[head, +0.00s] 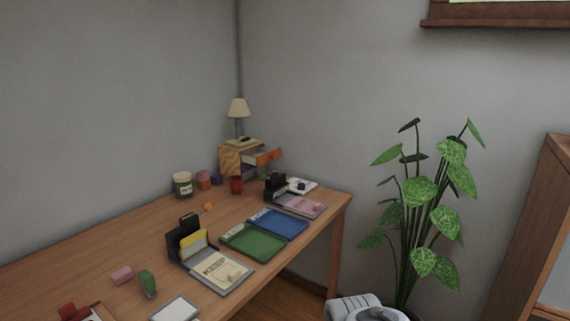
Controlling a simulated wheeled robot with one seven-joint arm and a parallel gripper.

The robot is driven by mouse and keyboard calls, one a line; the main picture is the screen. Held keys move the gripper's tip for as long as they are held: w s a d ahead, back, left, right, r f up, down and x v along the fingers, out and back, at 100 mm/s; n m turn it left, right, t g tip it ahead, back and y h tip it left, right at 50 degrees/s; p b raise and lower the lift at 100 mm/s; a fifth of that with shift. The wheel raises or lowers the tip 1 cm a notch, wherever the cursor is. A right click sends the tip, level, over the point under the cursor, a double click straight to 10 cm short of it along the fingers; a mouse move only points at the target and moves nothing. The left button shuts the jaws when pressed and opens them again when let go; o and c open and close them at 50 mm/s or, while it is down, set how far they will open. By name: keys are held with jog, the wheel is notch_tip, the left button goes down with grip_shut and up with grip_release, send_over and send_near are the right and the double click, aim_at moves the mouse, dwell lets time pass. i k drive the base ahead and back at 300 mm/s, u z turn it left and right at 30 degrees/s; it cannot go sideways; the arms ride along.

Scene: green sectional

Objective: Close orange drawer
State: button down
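The orange drawer (263,157) is in a small wooden cabinet (229,159) at the far corner of the desk in the head view. It is pulled out to the right, and its orange front stands clear of the cabinet. Something pale shows in the opening of the drawer, too small to make out. A purple part shows below it. A white part of my arm shows at the bottom edge, right of the desk and far from the drawer. My gripper fingers are not visible.
A lamp (238,108) stands on the cabinet. A red cup (237,185) and a black holder (275,185) stand before it on the wooden desk (85,246). A leafy plant (420,193) stands right of the desk.

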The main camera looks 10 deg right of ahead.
aim_at(260, 154)
jog(key=z, duration=1.1)
jog(key=i, duration=1.45)
jog(key=u, duration=2)
